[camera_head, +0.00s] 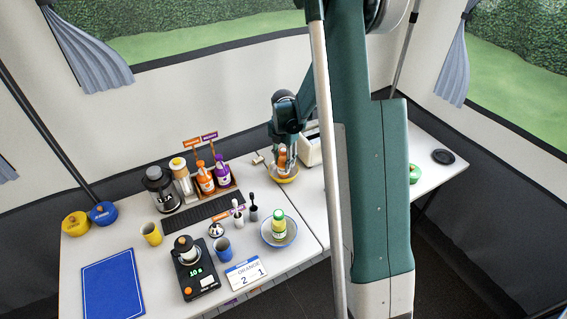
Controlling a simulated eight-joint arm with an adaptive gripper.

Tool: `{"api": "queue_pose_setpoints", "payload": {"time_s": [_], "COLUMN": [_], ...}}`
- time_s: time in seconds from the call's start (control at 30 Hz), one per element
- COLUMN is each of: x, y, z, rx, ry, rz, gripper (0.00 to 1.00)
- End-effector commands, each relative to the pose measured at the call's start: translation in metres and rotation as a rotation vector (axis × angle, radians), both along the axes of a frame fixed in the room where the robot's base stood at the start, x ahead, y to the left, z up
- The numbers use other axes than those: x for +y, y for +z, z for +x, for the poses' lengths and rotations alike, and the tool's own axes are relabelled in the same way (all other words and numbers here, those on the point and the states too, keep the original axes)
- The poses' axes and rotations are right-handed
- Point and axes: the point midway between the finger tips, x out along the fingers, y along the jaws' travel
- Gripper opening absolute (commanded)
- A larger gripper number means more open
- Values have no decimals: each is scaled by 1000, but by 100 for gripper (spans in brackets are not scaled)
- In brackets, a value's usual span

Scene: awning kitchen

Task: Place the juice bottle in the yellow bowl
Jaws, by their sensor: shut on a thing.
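My gripper (285,157) points down at the back of the table, just left of my column. It is shut on a small orange-and-white item, which looks like the juice bottle (282,161). The fingers cover much of it. The yellow bowl (286,180) is directly below, and the bottle's lower end appears at or inside its rim. I cannot tell whether the bottle touches the bowl.
An orange bottle (206,181) and a purple-capped bottle (220,172) stand in a wooden rack to the left. A pale bowl (263,236) holding a green-and-yellow container is in front. A white box (311,150) stands close right of my gripper.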

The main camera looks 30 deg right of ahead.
Motion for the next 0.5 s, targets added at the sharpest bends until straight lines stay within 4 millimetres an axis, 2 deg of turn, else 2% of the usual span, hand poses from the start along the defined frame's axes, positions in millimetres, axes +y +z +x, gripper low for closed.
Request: {"api": "queue_pose_setpoints", "payload": {"time_s": [0.5], "x": [0], "y": [-7], "z": [0], "rx": [0], "ry": [0], "rz": [0], "gripper": [15]}}
